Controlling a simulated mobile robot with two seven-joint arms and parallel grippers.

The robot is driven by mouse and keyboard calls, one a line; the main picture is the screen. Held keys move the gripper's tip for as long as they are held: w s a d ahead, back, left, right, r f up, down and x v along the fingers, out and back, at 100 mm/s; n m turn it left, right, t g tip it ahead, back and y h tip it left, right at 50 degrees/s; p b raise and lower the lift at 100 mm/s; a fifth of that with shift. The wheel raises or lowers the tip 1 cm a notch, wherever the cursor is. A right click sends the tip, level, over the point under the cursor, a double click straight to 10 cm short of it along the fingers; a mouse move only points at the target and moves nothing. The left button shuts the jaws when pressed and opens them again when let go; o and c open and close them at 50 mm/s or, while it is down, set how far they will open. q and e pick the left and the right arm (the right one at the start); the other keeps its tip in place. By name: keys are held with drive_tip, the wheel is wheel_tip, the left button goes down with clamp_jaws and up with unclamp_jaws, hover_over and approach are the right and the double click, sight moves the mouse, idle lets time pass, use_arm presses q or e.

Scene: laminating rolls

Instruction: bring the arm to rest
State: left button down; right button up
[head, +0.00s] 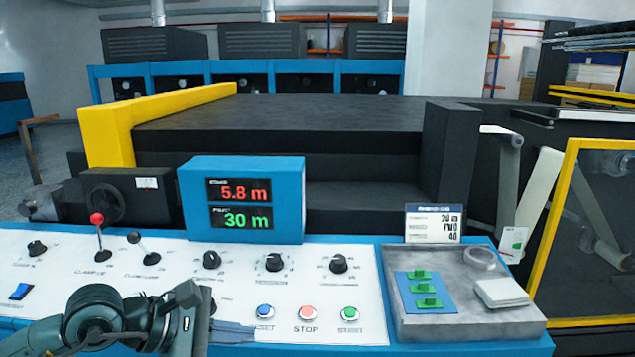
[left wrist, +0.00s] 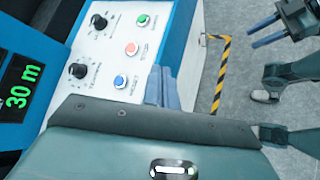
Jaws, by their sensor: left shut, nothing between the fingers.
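My left gripper (head: 240,332) is in the lower left of the head view, over the front part of the white control panel (head: 345,290). Its fingers are together with nothing between them, pointing right toward the blue RESET button (head: 265,312). A gap between fingers and panel cannot be judged. The left wrist view also shows the closed fingers (left wrist: 162,88) beside the panel's edge. My right gripper (left wrist: 263,32) shows only in the left wrist view, at the upper right above the floor, its two fingers apart and empty.
A red STOP button (head: 307,313), a green button (head: 349,314), black knobs and a red-tipped lever (head: 97,219) stand on the panel. A blue display (head: 242,200) reads 5.8 m and 30 m. A grey tray (head: 470,325) is at right. Floor has yellow-black tape (left wrist: 224,70).

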use_arm(q)
drive_tip(key=s+d+r+n+t+h+p, duration=0.15)
drive_tip(key=s+d+n+h, duration=0.25)
drive_tip(key=d+n+h, duration=0.75)
drive_tip(key=a+f+n+t+y, duration=0.4)
drive_tip(key=a+n+t+y, duration=0.15)
drive_tip(key=n, duration=0.75)
drive_tip(key=a+f+n+t+y, duration=0.4)
drive_tip(key=n+y, duration=0.3)
drive_tip(key=n, duration=0.7)
drive_tip(key=s+a+f+n+g+y, duration=0.2)
drive_tip(key=s+f+n+g, duration=0.1)
drive_tip(key=s+f+n, duration=0.2)
drive_tip(key=s+a+f+n+g+y+p, duration=0.1)
drive_tip(key=s+a+f+n+g+y, duration=0.1)
drive_tip(key=s+f+n, duration=0.4)
wheel_tip(320, 180, down, 6)
drive_tip(key=n+g+y, duration=0.1)
drive_tip(key=n, duration=0.2)
drive_tip(key=shift+s+f, duration=0.15)
drive_tip(key=shift+f, duration=0.1)
use_arm(e)
drive_tip(key=shift+d+r+h, duration=0.1)
drive_tip(key=shift+d+h, duration=0.3)
drive_tip(key=shift+d, duration=0.5)
